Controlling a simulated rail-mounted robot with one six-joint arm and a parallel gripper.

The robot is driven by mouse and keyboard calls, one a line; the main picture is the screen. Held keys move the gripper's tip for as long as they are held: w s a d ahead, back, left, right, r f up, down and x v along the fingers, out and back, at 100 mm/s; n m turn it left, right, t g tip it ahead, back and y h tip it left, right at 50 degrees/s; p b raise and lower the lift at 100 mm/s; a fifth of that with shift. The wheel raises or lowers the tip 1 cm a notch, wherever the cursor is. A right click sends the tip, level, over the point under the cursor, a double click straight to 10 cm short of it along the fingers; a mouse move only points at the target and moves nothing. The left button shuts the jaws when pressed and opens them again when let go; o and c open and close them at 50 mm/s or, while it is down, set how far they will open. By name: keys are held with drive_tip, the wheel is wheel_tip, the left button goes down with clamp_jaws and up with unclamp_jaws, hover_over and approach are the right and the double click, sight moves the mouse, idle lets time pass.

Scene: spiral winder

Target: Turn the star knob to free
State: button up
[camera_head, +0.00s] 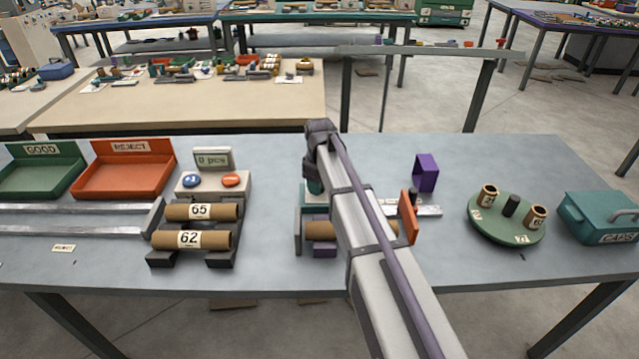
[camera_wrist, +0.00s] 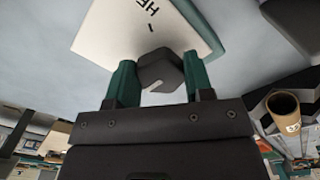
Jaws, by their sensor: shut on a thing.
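In the wrist view the star knob (camera_wrist: 160,72) is a dark, many-sided knob in front of a white plate (camera_wrist: 120,30) with a teal edge. The plate's black lettering is upside down and partly cut off. My gripper (camera_wrist: 160,80) has its teal fingers on both sides of the knob and is shut on it. In the head view my arm hides the knob and most of the winder. A cardboard core (camera_head: 322,230) and an orange plate (camera_head: 408,217) show on either side of the arm. The knob's exact setting cannot be told.
Left of my arm are cores 65 (camera_head: 215,212) and 62 (camera_head: 212,240) on a rack, a counter box (camera_head: 212,185), and green (camera_head: 40,172) and orange (camera_head: 125,172) trays. To the right are a purple block (camera_head: 426,172), a green turntable (camera_head: 505,228) and a teal case (camera_head: 600,215).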

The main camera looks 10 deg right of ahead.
drive_tip(key=o, duration=0.9)
wheel_tip(320, 180, up, 11)
drive_tip(key=p, duration=1)
drive_tip(key=shift+f+p, duration=0.1)
drive_tip(key=shift+p, duration=0.3)
drive_tip(key=s+m, duration=0.3)
drive_tip(key=s, duration=0.5)
drive_tip(key=s+m, duration=0.2)
drive_tip(key=s, duration=0.7)
drive_tip(key=s+m, duration=0.3)
drive_tip(key=s, duration=0.5)
drive_tip(key=shift+s+a+m, duration=0.25)
drive_tip(key=shift+s+m, duration=0.05)
drive_tip(key=shift+s, duration=0.1)
